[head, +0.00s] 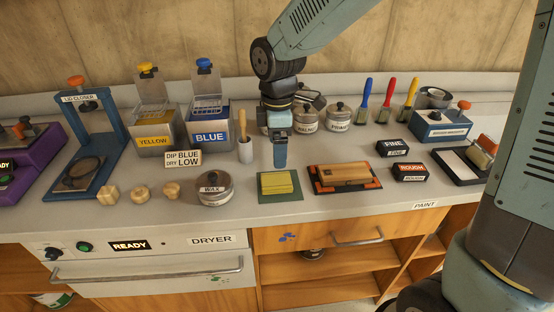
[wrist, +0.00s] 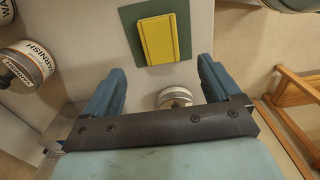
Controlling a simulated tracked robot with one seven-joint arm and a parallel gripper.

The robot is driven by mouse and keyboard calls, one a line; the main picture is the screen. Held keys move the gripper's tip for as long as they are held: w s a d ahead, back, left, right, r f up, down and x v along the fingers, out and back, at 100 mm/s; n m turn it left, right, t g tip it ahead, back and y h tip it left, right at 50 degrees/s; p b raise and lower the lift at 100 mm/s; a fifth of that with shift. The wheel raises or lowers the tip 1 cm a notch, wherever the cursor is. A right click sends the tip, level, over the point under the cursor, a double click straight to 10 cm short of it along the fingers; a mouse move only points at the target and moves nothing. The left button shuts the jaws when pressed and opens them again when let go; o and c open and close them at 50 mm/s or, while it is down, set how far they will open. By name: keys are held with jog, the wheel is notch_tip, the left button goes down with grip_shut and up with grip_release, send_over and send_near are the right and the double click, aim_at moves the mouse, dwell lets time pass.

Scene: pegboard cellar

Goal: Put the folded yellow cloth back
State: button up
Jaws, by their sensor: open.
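The folded yellow cloth (head: 277,183) lies on a dark green mat (head: 296,198) near the counter's front edge in the head view. In the wrist view the yellow cloth (wrist: 158,40) lies on the green mat (wrist: 183,38) beyond the fingertips. My gripper (head: 280,150) hangs above and behind the cloth, apart from it. In the wrist view my gripper (wrist: 162,85) has its two blue fingers spread wide with nothing between them in its grasp. A round lidded tin shows farther down between the fingers.
The WAX tin (head: 215,190) stands left of the mat, and an orange-framed board (head: 345,178) lies to its right. Wooden pieces (head: 140,193) and a DIP BLUE DRY LOW sign (head: 183,159) are farther left. FINE (head: 392,148) and ROUGH (head: 410,172) blocks are at right.

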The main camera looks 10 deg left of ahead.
jog(key=shift+r, duration=0.85)
jog(key=s+d+r+m+t, duration=0.1)
jog(key=d+r+m, duration=0.4)
jog(key=d, duration=0.4)
jog(key=s+d+r+m+t, duration=0.1)
jog(key=d+r+m+t, duration=0.1)
jog(key=d+r+m, duration=0.5)
jog(key=s+d+r+m+t, duration=0.1)
jog(key=s+d+m, duration=0.3)
jog(key=d, duration=0.3)
jog(key=s+d+m+t, duration=0.1)
jog(key=s+d+m, duration=0.3)
jog(key=d, duration=0.3)
jog(key=shift+s+d+r+m+t, duration=0.15)
jog(key=shift+s+r+m+t, duration=0.2)
jog(key=shift+s+m, duration=0.1)
